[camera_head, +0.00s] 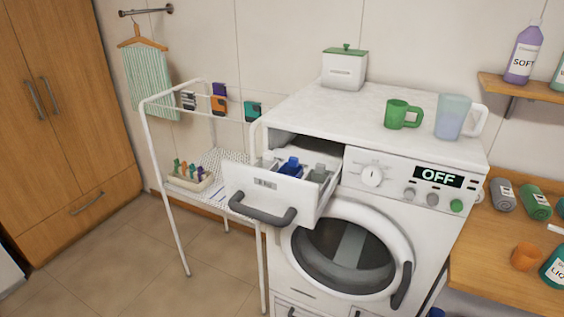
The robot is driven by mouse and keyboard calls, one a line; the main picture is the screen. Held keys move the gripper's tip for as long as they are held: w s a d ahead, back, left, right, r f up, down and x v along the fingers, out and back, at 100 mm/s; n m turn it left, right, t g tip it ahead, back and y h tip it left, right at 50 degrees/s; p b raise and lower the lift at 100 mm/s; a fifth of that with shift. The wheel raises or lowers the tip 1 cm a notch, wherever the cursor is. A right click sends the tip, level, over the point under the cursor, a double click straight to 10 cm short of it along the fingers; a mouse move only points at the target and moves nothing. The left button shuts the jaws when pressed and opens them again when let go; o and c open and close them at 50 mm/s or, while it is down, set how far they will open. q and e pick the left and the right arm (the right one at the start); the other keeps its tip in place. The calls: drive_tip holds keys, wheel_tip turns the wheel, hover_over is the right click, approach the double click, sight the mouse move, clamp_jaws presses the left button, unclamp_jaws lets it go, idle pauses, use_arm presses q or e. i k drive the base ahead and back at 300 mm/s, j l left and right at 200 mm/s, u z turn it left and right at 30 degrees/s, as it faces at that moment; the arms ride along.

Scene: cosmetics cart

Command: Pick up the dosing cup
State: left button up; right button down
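A green cup with a side handle (398,114) stands upright on the white top of the washing machine (350,105), near its front edge. It is the thing that looks most like the dosing cup. A taller translucent bluish jug (452,116) with a pale handle stands just to its right, a small gap apart. A small orange round object (525,256) sits on the wooden table at the right; I cannot tell if it is a cup or a cap. Neither of my grippers is in view.
The detergent drawer (265,186) is pulled open, with blue and grey parts inside. A white lidded box (344,69) stands at the back. A drying rack (160,180) is on the left. Rolled cloths (535,202) and a teal bottle (554,268) are on the right table (490,262).

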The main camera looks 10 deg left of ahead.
sight(525, 258)
drive_tip(key=z, duration=1.45)
drive_tip(key=u, duration=0.6)
drive_tip(key=i+j+u, duration=0.15)
drive_tip(key=u, duration=0.25)
drive_tip(key=i+u, duration=0.15)
drive_tip(key=u, duration=0.25)
drive_tip(key=i+j+u, duration=0.1)
drive_tip(key=u, duration=0.3)
drive_tip(key=z, duration=2.1)
drive_tip(key=i+j, duration=0.05)
drive_tip(key=j, duration=0.05)
